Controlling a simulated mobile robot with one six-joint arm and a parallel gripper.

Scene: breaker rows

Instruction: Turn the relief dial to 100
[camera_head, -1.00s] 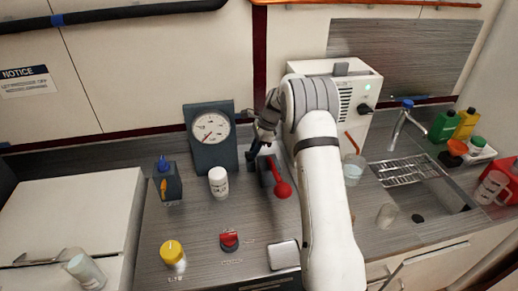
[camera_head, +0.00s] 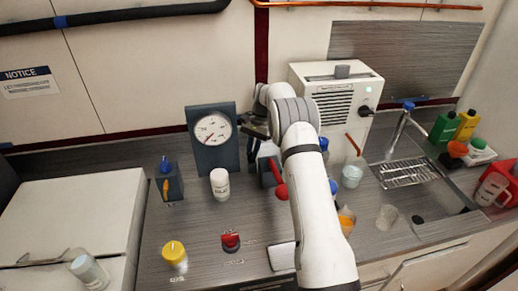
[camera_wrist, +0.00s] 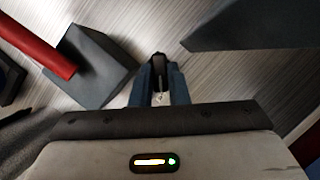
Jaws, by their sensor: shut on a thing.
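My gripper (camera_wrist: 160,82) is shut on a small dark piece (camera_wrist: 159,63) in the wrist view. I cannot tell whether this piece is the relief dial, and no scale or number shows on it. In the head view my gripper (camera_head: 252,150) is low over the counter, between the gauge and the red-handled lever, partly hidden by my wrist.
The red lever (camera_head: 280,180) on a dark block is close right of my gripper; its red handle (camera_wrist: 45,48) also shows in the wrist view. A white bottle (camera_head: 220,184), red knob (camera_head: 230,242) and yellow-topped container (camera_head: 174,256) are nearer. A white machine (camera_head: 335,100) stands right.

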